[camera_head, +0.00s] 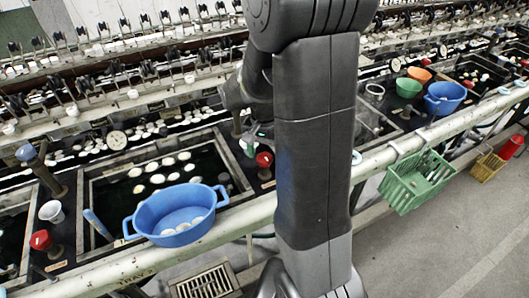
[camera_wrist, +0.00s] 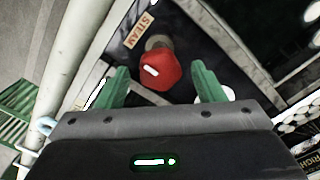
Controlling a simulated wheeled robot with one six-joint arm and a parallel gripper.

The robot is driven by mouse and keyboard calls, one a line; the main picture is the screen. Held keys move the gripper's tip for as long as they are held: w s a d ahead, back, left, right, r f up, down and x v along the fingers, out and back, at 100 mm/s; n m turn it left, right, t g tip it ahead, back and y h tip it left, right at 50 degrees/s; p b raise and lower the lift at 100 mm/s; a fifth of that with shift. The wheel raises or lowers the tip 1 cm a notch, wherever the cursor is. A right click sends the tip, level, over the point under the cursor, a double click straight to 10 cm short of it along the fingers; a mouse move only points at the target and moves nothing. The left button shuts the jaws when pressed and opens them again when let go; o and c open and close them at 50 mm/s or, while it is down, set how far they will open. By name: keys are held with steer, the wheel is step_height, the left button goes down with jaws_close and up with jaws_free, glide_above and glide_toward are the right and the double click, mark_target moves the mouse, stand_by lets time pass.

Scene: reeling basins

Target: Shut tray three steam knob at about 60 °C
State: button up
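A red steam knob (camera_wrist: 160,70) shows in the wrist view beside a "STEAM" label (camera_wrist: 138,30). My gripper (camera_wrist: 159,76) is open, with its green fingers on either side of the knob in the picture; no contact shows, and I cannot tell how far the tips are above it. The front rail reads "TRAY 2" (camera_head: 137,278). No temperature reading is legible.
A blue basin (camera_head: 180,215) sits at the rail over the left tray. A green crate (camera_head: 417,182) hangs on the pale rail (camera_head: 390,153), right of my arm. Green (camera_head: 408,87), orange (camera_head: 419,74) and blue (camera_head: 444,98) bowls stand farther right.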

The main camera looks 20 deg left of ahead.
mark_target(264, 156)
step_height(264, 156, up, 14)
stand_by(0.6)
steer(key=shift+f, duration=0.1)
stand_by(0.7)
step_height(264, 156, down, 14)
stand_by(0.5)
